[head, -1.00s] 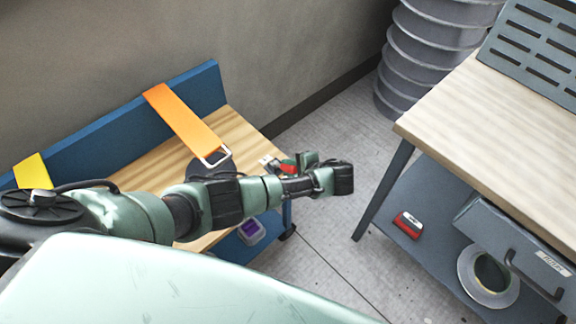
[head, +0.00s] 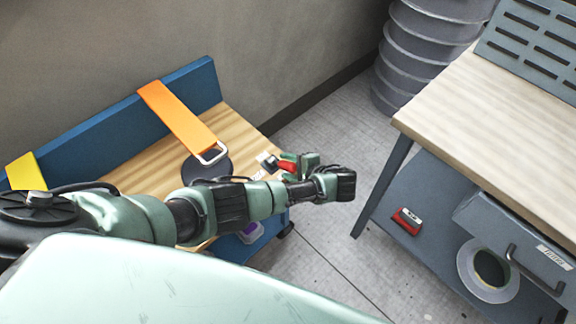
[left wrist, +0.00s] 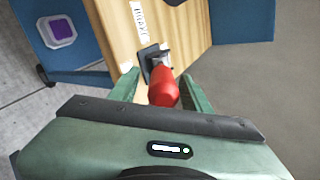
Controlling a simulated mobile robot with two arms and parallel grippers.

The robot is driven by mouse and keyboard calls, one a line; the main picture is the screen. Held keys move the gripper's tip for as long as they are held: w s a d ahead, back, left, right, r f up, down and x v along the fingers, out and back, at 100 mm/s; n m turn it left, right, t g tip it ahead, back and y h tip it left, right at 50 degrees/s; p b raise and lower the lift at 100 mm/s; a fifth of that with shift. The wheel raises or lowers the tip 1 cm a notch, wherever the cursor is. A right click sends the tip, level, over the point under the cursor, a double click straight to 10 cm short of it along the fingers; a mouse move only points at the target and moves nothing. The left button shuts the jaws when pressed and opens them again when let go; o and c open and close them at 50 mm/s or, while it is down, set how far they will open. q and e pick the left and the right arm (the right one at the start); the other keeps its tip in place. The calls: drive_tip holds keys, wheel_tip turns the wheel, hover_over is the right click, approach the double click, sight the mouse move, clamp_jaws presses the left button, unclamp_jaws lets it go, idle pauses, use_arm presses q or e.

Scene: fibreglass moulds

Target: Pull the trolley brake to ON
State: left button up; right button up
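The trolley (head: 140,165) has a wooden top and blue sides and stands against the wall at the left. Its brake lever has a red handle (head: 287,166) at the near right end of the top. In the left wrist view the red handle (left wrist: 164,88) rises from a dark bracket (left wrist: 152,54) beside a white label (left wrist: 138,20). My left gripper (left wrist: 160,92) is open, with one green finger on each side of the handle. A gap shows on the left side; contact on the right cannot be told. My right gripper is not in view.
An orange strap (head: 178,115) with a metal buckle lies over the trolley. A yellow piece (head: 25,172) is at its left end. A workbench (head: 490,130) stands at the right, with a red-and-white item (head: 407,222) and a tape roll (head: 488,272) on its shelf. Open floor lies between.

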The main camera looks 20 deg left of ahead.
use_arm(q)
drive_tip(key=v, duration=0.7)
drive_tip(key=shift+s+d+r, duration=0.15)
drive_tip(key=shift+d+r, duration=0.1)
drive_tip(key=shift+d, duration=0.05)
idle(0.3)
